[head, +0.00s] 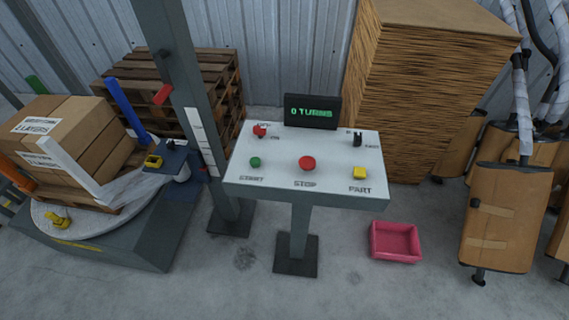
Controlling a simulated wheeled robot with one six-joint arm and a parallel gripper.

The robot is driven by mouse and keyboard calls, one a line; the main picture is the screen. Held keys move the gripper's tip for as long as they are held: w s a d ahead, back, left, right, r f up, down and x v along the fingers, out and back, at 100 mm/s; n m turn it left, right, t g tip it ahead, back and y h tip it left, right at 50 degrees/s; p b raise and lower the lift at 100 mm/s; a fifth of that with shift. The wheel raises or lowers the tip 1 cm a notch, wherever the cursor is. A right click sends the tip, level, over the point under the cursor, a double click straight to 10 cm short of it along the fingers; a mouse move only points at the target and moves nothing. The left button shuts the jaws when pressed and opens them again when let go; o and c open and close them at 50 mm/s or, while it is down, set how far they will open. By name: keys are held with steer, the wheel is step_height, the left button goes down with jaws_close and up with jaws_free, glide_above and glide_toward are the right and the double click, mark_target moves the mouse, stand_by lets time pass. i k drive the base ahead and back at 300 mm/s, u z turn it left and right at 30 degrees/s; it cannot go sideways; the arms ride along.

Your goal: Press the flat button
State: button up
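A control panel (277,165) with a pale sloped top stands on a grey post in the middle of the head view. A small round green button (255,162) sits above the label START at its front left. A red knob (260,131) is at the back left and a black lever (357,139) at the back right. How flat each button is cannot be told for certain. My gripper is not in view.
A display (311,111) reads "0 TURNS" behind the panel. A grey upright column (190,85) stands left of it, near wrapped boxes (70,140) on a turntable. A pink bin (395,242) lies on the floor. Cardboard-wrapped mufflers (500,215) stand right. Floor before the panel is clear.

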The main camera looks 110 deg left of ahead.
mark_target(255, 162)
steer(key=u, duration=3.55)
steer(key=k, duration=0.65)
steer(key=u, duration=0.7)
steer(key=i, duration=1.45)
steer(key=z, duration=0.55)
